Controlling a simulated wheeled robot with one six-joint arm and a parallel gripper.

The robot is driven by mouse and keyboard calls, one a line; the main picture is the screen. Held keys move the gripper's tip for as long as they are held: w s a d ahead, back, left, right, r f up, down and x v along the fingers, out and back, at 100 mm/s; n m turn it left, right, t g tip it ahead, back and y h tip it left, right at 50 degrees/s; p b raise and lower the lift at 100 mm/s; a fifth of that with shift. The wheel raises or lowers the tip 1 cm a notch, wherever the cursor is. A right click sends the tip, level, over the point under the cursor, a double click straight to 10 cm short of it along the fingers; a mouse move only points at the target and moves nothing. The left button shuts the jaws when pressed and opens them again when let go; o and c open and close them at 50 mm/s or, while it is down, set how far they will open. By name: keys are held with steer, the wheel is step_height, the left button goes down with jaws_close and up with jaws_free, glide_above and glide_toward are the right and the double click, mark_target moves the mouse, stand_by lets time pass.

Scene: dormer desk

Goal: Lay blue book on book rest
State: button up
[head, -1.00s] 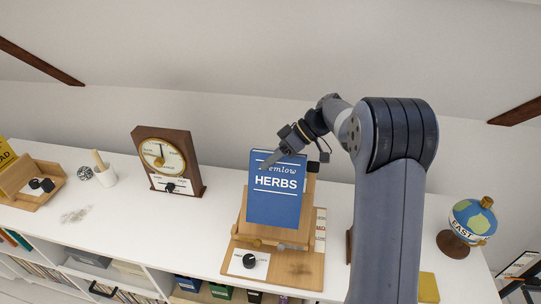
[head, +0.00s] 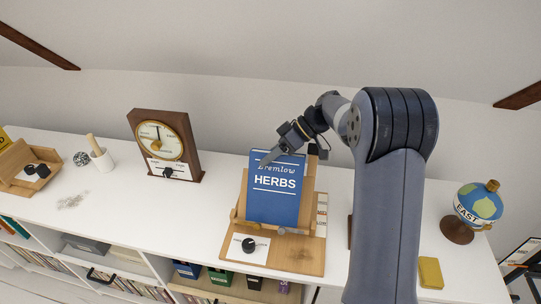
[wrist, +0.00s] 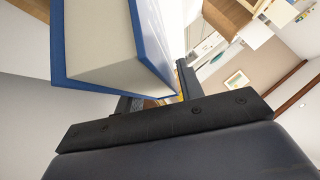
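The blue book (head: 275,200), lettered HERBS, leans nearly upright with its cover facing out against the wooden book rest (head: 310,187). Its lower edge is at the rest's front ledge; the head view does not settle whether it touches. My gripper (head: 268,158) is at the book's top left corner, with one dark finger across the front of the cover. The wrist view shows the book's (wrist: 105,40) pale page block and blue cover edges close to my gripper (wrist: 160,95). The book partly hides one finger, so I cannot see whether both fingers press on it.
A white card with a black knob (head: 249,245) lies on the rest's base. A wooden clock (head: 160,140) stands left, with a white cup (head: 102,160) beyond it. A globe (head: 478,203) and yellow block (head: 430,272) are right. White desktop is clear between clock and rest.

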steer(key=o, duration=0.4)
steer(key=b+v, duration=0.1)
steer(key=v, duration=0.9)
steer(key=shift+w+d+r+b, duration=0.1)
steer(key=shift+d+r+b, duration=0.1)
steer(key=shift+d+b, duration=0.15)
steer(key=shift+a, duration=0.1)
steer(key=p+x, duration=0.2)
steer(key=x, duration=0.8)
steer(key=shift+a+f, duration=0.1)
steer(key=shift+a, duration=0.25)
steer(key=shift+w+r+p, duration=0.1)
steer(key=shift+r+p, duration=0.45)
steer(key=shift+p, duration=0.1)
steer(key=shift+w+d+r+p, duration=0.2)
steer(key=shift+w+r+p, duration=0.1)
steer(key=shift+r+p, duration=0.3)
steer(key=shift+s+r, duration=0.1)
steer(key=shift+r, duration=0.7)
